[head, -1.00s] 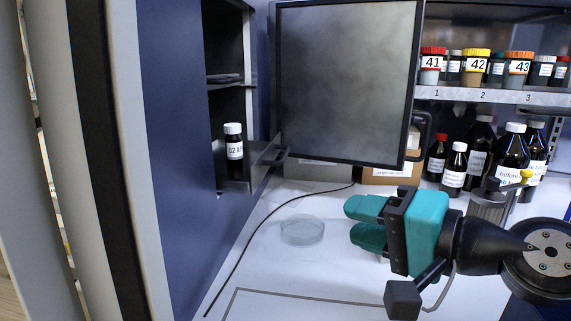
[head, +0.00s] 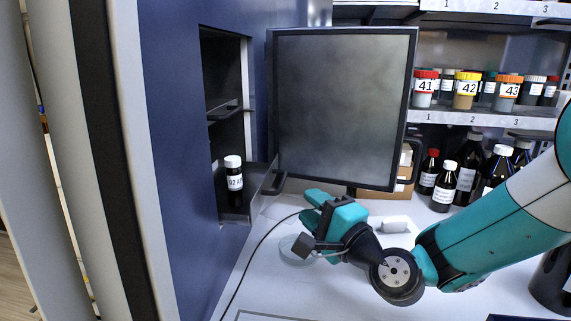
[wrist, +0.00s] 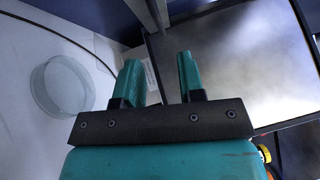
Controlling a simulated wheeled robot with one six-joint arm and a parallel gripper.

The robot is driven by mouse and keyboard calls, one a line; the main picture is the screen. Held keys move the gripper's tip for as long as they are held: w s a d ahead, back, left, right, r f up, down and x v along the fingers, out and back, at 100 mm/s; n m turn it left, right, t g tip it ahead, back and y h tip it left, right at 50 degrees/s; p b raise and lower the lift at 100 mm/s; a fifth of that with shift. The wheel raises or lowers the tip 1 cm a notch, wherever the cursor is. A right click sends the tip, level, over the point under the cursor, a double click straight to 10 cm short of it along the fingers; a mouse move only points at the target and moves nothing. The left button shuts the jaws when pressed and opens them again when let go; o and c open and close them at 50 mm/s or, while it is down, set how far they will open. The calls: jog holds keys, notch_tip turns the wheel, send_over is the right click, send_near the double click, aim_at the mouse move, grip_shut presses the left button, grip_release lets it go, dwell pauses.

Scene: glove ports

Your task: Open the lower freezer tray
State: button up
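The lower freezer tray (head: 258,190) is a dark grey tray in the lower part of the opening in the blue cabinet. Its front end and handle (head: 276,184) stand out past the opening's edge. A dark bottle with a white cap (head: 234,178) stands upright on it. My gripper (head: 310,206) has teal fingers and is to the right of and below the handle, apart from it. In the wrist view my gripper (wrist: 160,66) is open, with nothing between the fingers. A grey bar, possibly part of the tray, shows at the top of that view.
An upper tray (head: 224,110) is in the same opening. A dark-framed screen (head: 343,110) stands close behind my gripper. A clear round dish (wrist: 62,86) lies on the white bench, near a black cable. Shelves with jars and bottles (head: 444,186) are at right.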

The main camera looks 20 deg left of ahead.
jog(key=p+x, duration=0.9)
jog(key=shift+p, duration=0.35)
jog(key=shift+c, duration=0.5)
grip_shut()
